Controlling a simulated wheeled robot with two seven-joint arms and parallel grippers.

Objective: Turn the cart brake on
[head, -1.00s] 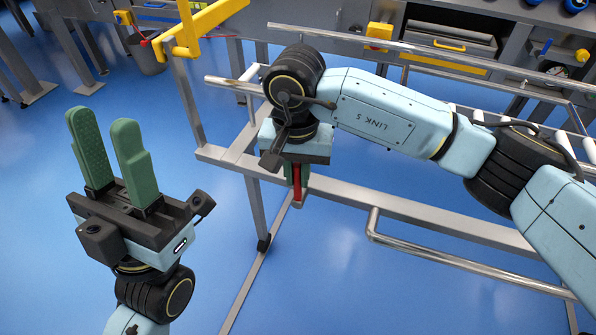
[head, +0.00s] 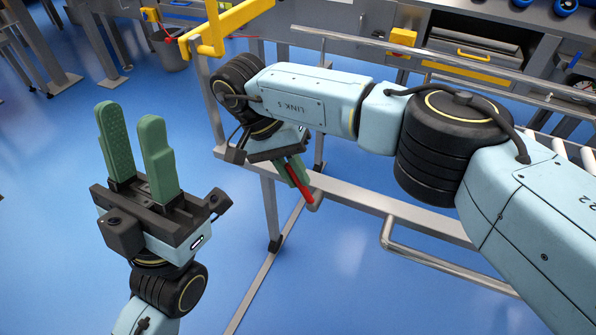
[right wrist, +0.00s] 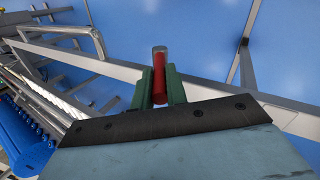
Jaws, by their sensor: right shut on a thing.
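The red brake lever (head: 303,183) is at the lower frame rail of the cart (head: 350,195). It slants from upper left down to lower right in the head view. My right gripper (head: 295,170) is shut on it, with its green fingers on either side. In the right wrist view, the red lever (right wrist: 159,80) stands between the two green fingers, its far end by the grey rail. The lever's upper part is hidden by my gripper. My left gripper (head: 137,150) is open and empty, fingers up, left of the cart and apart from it.
A bent metal tube (head: 440,263) runs in front of the cart's lower rail. A grey bin (head: 171,52) stands behind.

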